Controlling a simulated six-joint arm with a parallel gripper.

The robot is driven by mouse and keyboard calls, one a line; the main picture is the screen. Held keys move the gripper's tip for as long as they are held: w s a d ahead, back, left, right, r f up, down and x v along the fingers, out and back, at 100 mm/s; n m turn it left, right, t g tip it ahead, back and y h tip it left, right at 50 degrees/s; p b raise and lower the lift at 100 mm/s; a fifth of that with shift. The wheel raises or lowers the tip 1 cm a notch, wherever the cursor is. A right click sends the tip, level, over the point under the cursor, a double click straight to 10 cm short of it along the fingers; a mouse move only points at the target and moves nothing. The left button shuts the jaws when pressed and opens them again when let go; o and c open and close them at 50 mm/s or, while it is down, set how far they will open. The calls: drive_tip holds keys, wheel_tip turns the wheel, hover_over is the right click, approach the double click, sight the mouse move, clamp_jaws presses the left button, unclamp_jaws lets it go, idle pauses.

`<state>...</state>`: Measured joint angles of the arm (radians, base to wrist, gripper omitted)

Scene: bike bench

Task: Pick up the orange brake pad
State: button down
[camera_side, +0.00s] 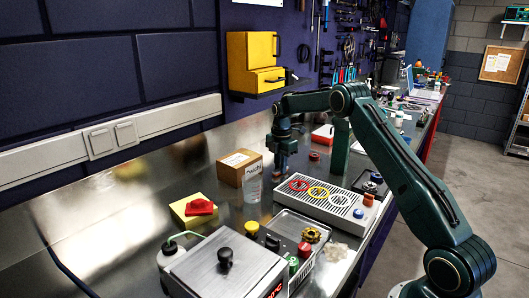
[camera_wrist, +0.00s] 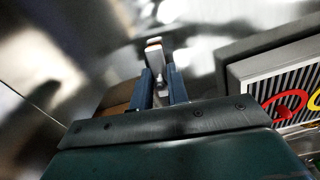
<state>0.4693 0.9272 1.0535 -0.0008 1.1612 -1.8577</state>
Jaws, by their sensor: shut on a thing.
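My gripper (camera_side: 280,168) is over the steel bench, between the cardboard box and the slotted tray. It is shut on a small piece, which I take to be the orange brake pad; a reddish-brown bit shows at the fingertips in the side view, but its shape is mostly hidden. In the wrist view the two blue-grey fingers of my gripper (camera_wrist: 161,87) stand a little apart. A pale block with an orange-red end (camera_wrist: 154,58) shows just beyond them; I cannot tell whether it touches them.
A cardboard box (camera_side: 239,167) and a clear cup (camera_side: 252,187) stand close on the left. A slotted tray (camera_side: 335,210) with red and yellow rings lies to the right. A small reddish round part (camera_side: 314,156) lies behind. Yellow sponge (camera_side: 181,209) and a metal device (camera_side: 222,268) are in front.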

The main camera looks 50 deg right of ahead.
wheel_tip(320, 180, up, 10)
drive_tip(key=shift+f, duration=0.15)
idle(0.4)
drive_tip(key=shift+s, duration=0.1)
idle(0.4)
